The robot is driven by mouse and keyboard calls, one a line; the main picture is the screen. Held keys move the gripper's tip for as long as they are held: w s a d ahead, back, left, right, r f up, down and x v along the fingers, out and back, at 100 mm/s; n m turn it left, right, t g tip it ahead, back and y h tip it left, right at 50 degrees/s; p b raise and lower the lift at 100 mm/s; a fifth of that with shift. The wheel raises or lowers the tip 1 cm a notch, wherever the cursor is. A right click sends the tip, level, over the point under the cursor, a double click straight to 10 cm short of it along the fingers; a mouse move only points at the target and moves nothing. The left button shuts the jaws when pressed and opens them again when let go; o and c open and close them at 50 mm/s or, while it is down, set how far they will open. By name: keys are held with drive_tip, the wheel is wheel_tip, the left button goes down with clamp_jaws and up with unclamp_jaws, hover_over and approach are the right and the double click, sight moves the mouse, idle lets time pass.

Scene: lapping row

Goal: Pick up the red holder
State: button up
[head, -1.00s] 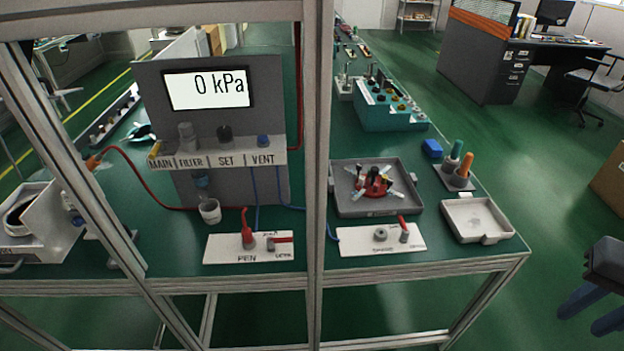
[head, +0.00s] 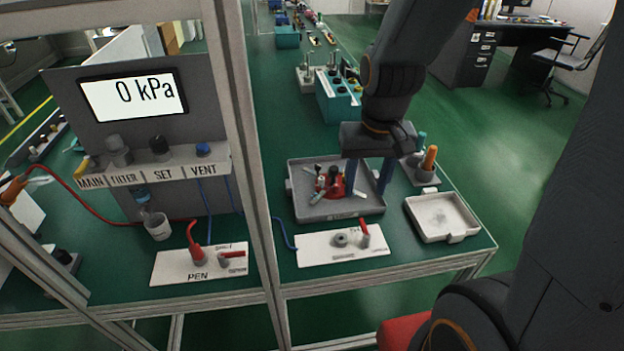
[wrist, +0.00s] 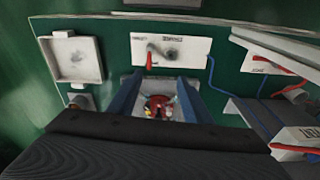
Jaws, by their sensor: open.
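The red holder (head: 337,187) sits in the grey tray (head: 318,213) on the green bench, with several small dark and pale pieces in and around it. My gripper (head: 367,190) is open, its two blue fingers pointing down over the right part of the tray in the head view. In the wrist view, the red holder (wrist: 158,102) shows between the two spread fingers of my gripper (wrist: 158,85), apart from both. The gripper body hides the near part of the tray there.
A pale empty tray (head: 441,216) lies to the right. A stand with orange and green handles (head: 424,172) is close behind my gripper. A white plate with a red lever (head: 342,245) lies in front. A metal frame post (head: 243,150) stands to the left.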

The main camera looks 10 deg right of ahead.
drive_tip(key=w+f+m, duration=0.2)
drive_tip(key=w+m, duration=0.1)
drive_tip(key=w, duration=1)
drive_tip(key=m+g, duration=0.1)
drive_tip(key=m, duration=0.2)
approach(334, 168)
drive_tip(key=shift+s+a+f+b, duration=0.25)
drive_tip(key=shift+f+b, duration=0.1)
drive_tip(key=shift+b, duration=0.1)
drive_tip(key=shift+w+d+f+m, duration=0.1)
drive_tip(key=shift+w+f+m, duration=0.05)
drive_tip(key=shift+f+m, duration=0.15)
drive_tip(key=shift+w+d+f+p, duration=0.1)
drive_tip(key=shift+f+p, duration=0.7)
drive_tip(key=shift+f, duration=1)
drive_tip(key=shift+w+d+f+p, duration=0.1)
drive_tip(key=shift+f+p, duration=0.7)
drive_tip(key=shift+f, duration=1.05)
clamp_jaws()
